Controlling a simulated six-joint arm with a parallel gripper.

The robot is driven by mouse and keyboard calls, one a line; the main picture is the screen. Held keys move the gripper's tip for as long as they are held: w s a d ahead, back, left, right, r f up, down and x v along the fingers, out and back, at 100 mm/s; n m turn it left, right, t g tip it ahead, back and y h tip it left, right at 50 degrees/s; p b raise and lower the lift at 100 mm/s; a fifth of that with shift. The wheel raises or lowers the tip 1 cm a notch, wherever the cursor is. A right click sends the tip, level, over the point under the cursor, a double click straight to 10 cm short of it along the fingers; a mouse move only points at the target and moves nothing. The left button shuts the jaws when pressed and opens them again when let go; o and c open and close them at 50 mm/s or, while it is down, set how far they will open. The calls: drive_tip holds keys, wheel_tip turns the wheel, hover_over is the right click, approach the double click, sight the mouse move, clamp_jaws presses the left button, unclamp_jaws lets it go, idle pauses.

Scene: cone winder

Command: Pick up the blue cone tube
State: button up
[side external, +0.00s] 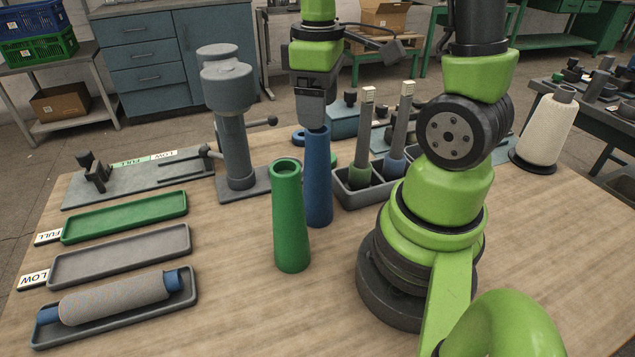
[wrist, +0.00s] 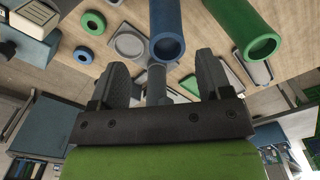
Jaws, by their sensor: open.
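The blue cone tube (side external: 318,178) stands upright on the wooden table, just behind the green cone tube (side external: 290,218). In the wrist view the blue tube (wrist: 167,28) shows its open end, roughly centred between my fingers and just beyond their tips. The green tube (wrist: 248,30) is to its right there. My gripper (side external: 313,122) is at the top of the blue tube in the side view. In the wrist view my gripper (wrist: 162,66) has its two fingers wide apart with nothing between them. I cannot tell whether a finger touches the tube.
A grey post stand (side external: 232,130) rises left of the blue tube. A grey bin (side external: 368,190) with upright tools stands to its right. A green tray (side external: 125,217), a grey tray (side external: 120,254) and a tray holding a wound tube (side external: 115,298) lie at left.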

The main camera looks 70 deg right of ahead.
sight(318, 139)
drive_tip(key=shift+s+a+f, duration=0.1)
drive_tip(key=shift+a+f, duration=0.1)
drive_tip(key=shift+f, duration=1.3)
drive_tip(key=shift+a+f, duration=0.2)
drive_tip(key=shift+f, duration=1.3)
drive_tip(key=c, duration=1)
